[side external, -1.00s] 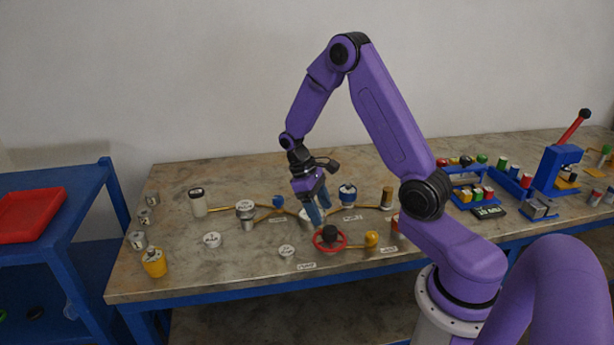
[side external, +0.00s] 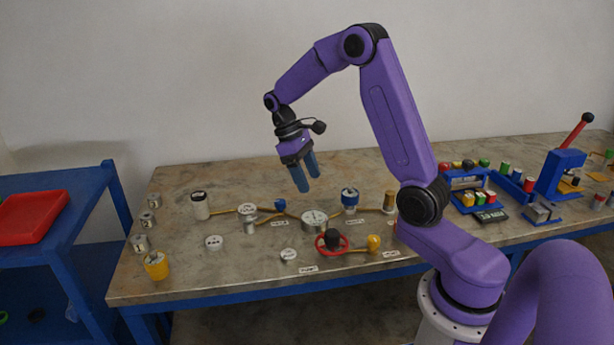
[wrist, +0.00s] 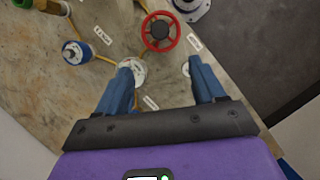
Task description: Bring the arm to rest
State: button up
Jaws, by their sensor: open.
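My gripper (side external: 303,188) has blue fingers and hangs above the bench, tilted downward. Its fingers are apart and nothing is between them; this also shows in the wrist view (wrist: 165,88). Below and slightly right of it in the side view, a silver flanged vessel (side external: 314,220) stands on the bench, clear of the fingers. In the wrist view a pale round top (wrist: 133,70) shows beside the left finger. A second silver flanged vessel (side external: 247,215) stands to the left on the pipe line.
A red handwheel (side external: 331,243), a blue-topped fitting (side external: 349,198) and a yellow knob (side external: 374,243) stand on the bench (side external: 180,290). A white cylinder (side external: 200,205) and a yellow pot (side external: 156,265) are at left. A blue lever press (side external: 560,170) is at right. The air around my gripper is clear.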

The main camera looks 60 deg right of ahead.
jog(key=s+a+r+n+t, duration=0.3)
jog(key=s+a+n, duration=0.35)
jog(key=a, duration=0.75)
jog(key=s+a+n, duration=0.1)
jog(key=s+n, duration=0.1)
jog(key=s, duration=0.7)
jog(key=s+a+n+t+y, duration=0.1)
jog(key=s+a, duration=0.1)
jog(key=s, duration=0.8)
jog(key=shift+s+a+n+t, duration=0.15)
jog(key=shift+a+n+t, duration=0.15)
jog(key=shift+n, duration=0.05)
jog(key=shift+o, duration=0.3)
